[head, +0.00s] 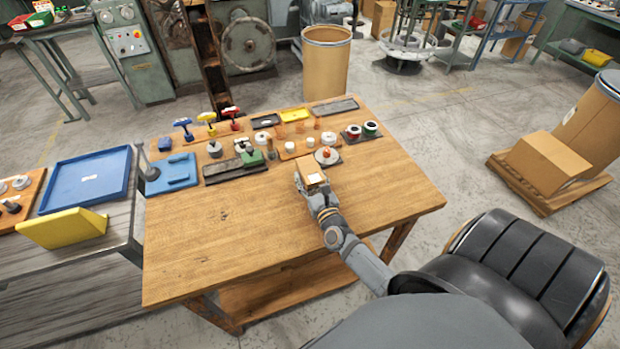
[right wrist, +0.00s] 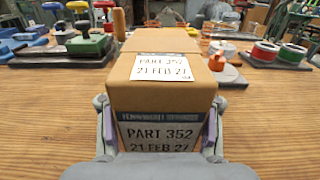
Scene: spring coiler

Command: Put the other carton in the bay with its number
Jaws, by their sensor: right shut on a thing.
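My right gripper (head: 318,192) reaches over the wooden table and is shut on a small brown carton (head: 311,173). In the right wrist view its fingers (right wrist: 160,140) grip the sides of the carton (right wrist: 160,92). White labels on its upper and near faces read PART 352, 21 FEB 27. I cannot tell whether the carton touches the tabletop. No numbered bay is readable in these frames. My left gripper is not in view.
The wooden table (head: 240,235) has a clear front half. Along its back stand a blue tray (head: 172,174), colored-handled tools, spools and small trays. A side bench at left holds a larger blue tray (head: 88,178) and a yellow bin (head: 62,228). A big box (head: 548,163) sits on a pallet.

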